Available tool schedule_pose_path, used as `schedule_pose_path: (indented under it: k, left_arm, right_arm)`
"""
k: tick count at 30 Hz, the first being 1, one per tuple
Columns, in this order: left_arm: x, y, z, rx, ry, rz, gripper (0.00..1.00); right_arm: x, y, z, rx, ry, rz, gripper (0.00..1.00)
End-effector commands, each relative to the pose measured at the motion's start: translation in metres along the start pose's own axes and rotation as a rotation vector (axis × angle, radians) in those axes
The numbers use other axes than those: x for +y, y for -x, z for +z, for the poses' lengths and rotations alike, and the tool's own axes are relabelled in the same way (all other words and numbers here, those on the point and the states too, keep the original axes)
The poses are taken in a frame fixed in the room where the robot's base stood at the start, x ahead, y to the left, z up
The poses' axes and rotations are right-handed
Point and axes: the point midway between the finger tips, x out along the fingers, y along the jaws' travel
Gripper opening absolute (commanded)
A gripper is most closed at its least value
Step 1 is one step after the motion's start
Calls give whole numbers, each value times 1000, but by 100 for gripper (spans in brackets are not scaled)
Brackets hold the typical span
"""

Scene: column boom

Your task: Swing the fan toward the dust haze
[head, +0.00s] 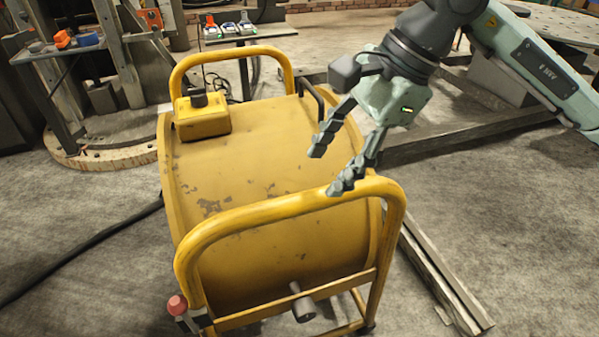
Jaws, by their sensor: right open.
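The fan is a yellow drum (250,160) with chipped paint, standing on the floor in a yellow tube frame (300,203). A yellow switch box (203,122) with a dark knob sits on its upper left. A dark handle (313,104) stands at its far right edge. A red knob (177,305) is at the front left of the frame. My right gripper (331,172) is open and empty above the right side of the drum, its fingers pointing down near the front tube. I cannot tell whether a finger touches the tube. I see no dust haze. My left gripper is out of view.
A dark cable (85,252) runs over the floor to the left. Metal beams (445,277) lie on the floor at the right. A workbench (62,48) and a small table (243,38) with coloured items stand behind.

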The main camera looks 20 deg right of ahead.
Motion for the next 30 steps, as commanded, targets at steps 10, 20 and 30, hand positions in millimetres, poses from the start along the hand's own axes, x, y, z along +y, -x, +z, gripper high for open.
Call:
schedule_pose_path:
  k: [10,20,30]
  left_arm:
    - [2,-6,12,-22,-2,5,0]
    - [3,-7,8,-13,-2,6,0]
    - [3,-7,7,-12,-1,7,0]
  right_arm:
    - [1,-53,1,-2,1,4,51]
    - [0,-74,0,-1,1,0,51]
    - [0,-74,0,-1,0,0,30]
